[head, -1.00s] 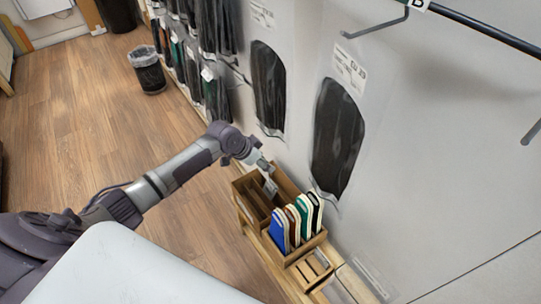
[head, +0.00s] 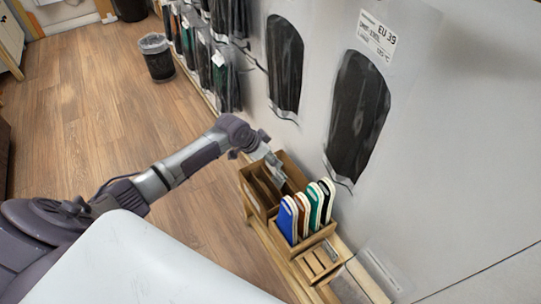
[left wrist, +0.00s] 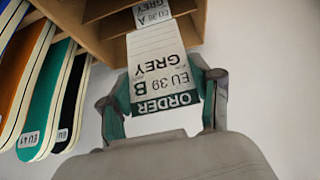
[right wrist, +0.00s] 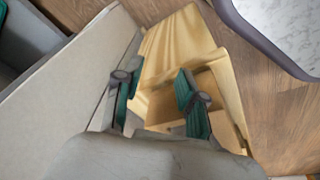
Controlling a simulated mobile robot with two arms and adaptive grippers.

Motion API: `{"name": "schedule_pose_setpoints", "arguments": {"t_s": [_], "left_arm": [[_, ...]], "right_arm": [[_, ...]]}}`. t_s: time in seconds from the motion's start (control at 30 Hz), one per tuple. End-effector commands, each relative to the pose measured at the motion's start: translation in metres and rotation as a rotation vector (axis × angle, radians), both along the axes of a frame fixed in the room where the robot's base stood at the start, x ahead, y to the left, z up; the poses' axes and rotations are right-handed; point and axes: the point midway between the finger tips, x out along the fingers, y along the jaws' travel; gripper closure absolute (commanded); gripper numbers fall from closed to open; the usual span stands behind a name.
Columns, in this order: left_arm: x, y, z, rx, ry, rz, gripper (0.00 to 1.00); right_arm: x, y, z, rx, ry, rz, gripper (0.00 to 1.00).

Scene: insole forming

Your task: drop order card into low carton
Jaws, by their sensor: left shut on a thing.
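My left gripper (left wrist: 160,100) is shut on the order card (left wrist: 158,65), a white card with a green band reading ORDER, EU 39 B GREY. In the head view my left gripper (head: 270,158) is at the brown divided holder (head: 250,191) beside the wall. In the left wrist view the card's far end lies close to the holder's compartments (left wrist: 100,12); I cannot tell whether it touches them. My right gripper (right wrist: 155,92) is open and empty, in front of a pale wooden box-like thing (right wrist: 185,50). I cannot identify the low carton for certain.
A rack of coloured insoles (head: 287,220) stands right beside the holder. A small slotted wooden tray (head: 318,262) is nearer me. A waste bin (head: 158,62) stands on the open floor at upper left.

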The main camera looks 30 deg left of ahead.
Motion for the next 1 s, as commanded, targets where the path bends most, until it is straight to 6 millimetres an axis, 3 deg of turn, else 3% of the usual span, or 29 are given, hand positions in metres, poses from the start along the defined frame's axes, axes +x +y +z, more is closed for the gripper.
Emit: {"name": "schedule_pose_setpoints", "arguments": {"t_s": [0.6, 1.0], "left_arm": [[0.000, 0.000, -0.021, 0.000, -0.001, 0.001, 0.47], [0.000, 0.000, -0.022, 0.001, 0.000, 0.001, 0.47]], "right_arm": [[0.011, 0.000, 0.080, 0.002, -0.045, -0.008, 0.60], [0.011, 0.000, 0.089, 0.002, -0.047, -0.009, 0.60]]}}
